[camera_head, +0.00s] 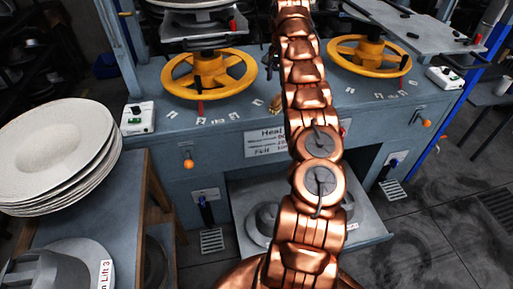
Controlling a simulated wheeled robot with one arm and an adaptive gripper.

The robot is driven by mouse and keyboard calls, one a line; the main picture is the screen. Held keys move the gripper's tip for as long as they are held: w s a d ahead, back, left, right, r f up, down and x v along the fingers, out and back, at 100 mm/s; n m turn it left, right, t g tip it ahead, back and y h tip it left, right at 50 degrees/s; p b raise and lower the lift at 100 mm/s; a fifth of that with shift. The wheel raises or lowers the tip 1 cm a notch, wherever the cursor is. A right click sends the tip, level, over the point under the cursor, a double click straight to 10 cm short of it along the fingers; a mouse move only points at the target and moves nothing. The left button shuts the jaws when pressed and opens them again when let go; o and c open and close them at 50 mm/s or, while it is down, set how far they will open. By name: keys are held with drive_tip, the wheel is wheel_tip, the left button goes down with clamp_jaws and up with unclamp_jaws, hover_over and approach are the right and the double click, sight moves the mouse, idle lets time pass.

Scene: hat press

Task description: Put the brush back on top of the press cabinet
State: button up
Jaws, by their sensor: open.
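The blue-grey press cabinet (148,88) stands across the middle of the view, with its top surface showing. My copper arm runs from the bottom up past the cabinet's middle and out of the top edge, hiding part of the cabinet. My gripper is not in view. I cannot make out a brush for certain. A small tan object (275,104) lies on the cabinet top just left of my arm; it is too small to identify.
Two yellow handwheels (180,81) (341,46) stand on the cabinet. White plate-like discs (50,150) are stacked on a side table at left. A lower shelf (372,232) holds grey hat forms. Open floor (415,245) lies at right.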

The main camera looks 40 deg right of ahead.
drive_tip(key=s+a+r+n, duration=0.2)
drive_tip(key=s+a+r, duration=0.15)
drive_tip(key=a, duration=0.55)
drive_tip(key=s+a+r+n+g, duration=0.15)
drive_tip(key=a+r, duration=0.25)
drive_tip(key=a, duration=0.5)
drive_tip(key=s+a+r+n, duration=0.3)
drive_tip(key=a+r, duration=0.1)
drive_tip(key=a, duration=0.4)
drive_tip(key=s+a+f+n, duration=0.3)
drive_tip(key=s+a, duration=0.7)
drive_tip(key=s, duration=0.4)
drive_tip(key=s+a+f+n, duration=0.4)
drive_tip(key=s+a, duration=0.7)
drive_tip(key=s, duration=0.4)
drive_tip(key=shift+s+a+n, duration=0.25)
drive_tip(key=shift+n, duration=0.4)
